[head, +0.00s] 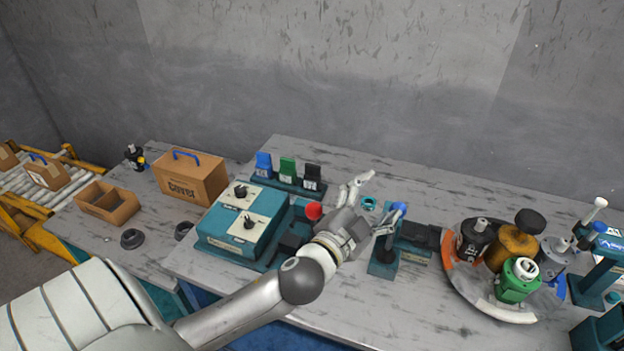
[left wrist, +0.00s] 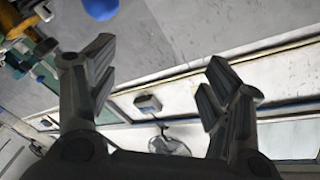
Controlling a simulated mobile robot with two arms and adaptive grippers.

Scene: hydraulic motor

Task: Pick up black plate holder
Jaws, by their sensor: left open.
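A black plate holder (head: 313,173) stands upright at the right end of a teal rack (head: 288,185), beside a green one (head: 288,169) and a blue one (head: 264,163). My left gripper (head: 384,194) is open and empty over the table, to the right of the black holder and apart from it. In the left wrist view its two fingers (left wrist: 158,72) are spread with nothing between them. The black holder cannot be made out in that view. My right gripper is not in view.
A teal control box (head: 243,222) with knobs and a red button (head: 314,210) stand near my left arm. A blue-knobbed lever fixture (head: 384,262) is just below the gripper. A round tray (head: 462,283) with motor parts stands right. Cardboard boxes (head: 190,182) are left.

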